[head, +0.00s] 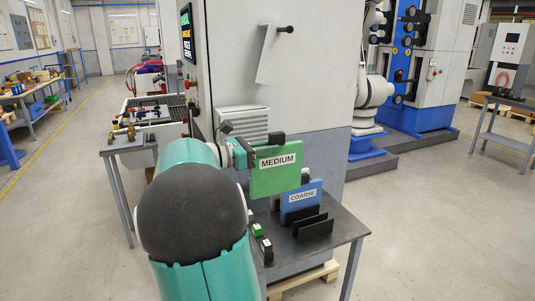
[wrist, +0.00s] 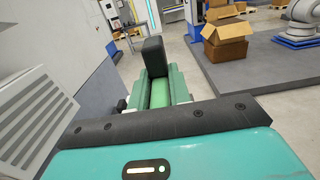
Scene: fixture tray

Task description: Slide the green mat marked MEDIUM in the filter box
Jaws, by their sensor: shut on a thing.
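The green mat marked MEDIUM (head: 276,180) is upright in the head view, above the small table, with its label facing me. In the wrist view a dark finger (wrist: 153,57) stands up beyond a green strip, which looks like the mat's edge (wrist: 160,93). A blue mat marked COARSE (head: 301,205) stands upright behind black upright plates (head: 315,229) on the table, to the right of and lower than the green mat. I cannot tell for sure which part is the filter box.
The grey table (head: 345,232) has bare room at its right. A tall grey machine cabinet (head: 325,90) rises close behind. In the wrist view, cardboard boxes (wrist: 226,42) stand farther off.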

